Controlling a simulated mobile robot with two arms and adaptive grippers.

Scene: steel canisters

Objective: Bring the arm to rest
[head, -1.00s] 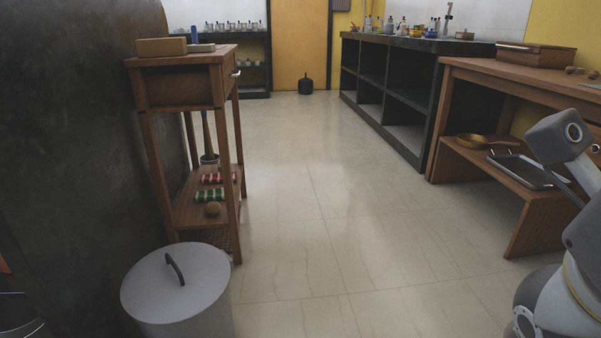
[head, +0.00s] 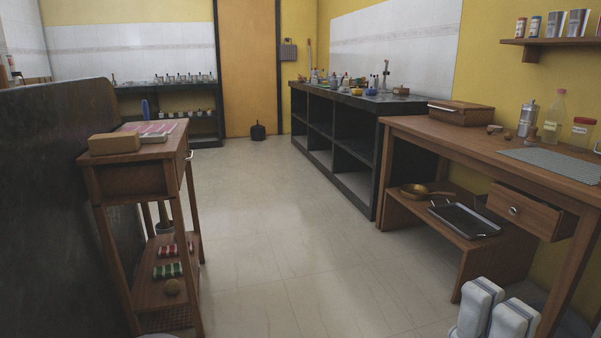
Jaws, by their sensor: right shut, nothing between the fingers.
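My right gripper (head: 497,308) shows at the bottom right edge as two pale, rounded parts, in front of the wooden table. It is shut with nothing held. The rest of my right arm is mostly cut off by the frame.
A wooden table (head: 470,150) with an open drawer (head: 530,208) stands at right, a tray (head: 465,220) and pan on its low shelf. A wooden stand (head: 130,180) is at left beside a dark wall. The pale floor (head: 270,240) between them is clear.

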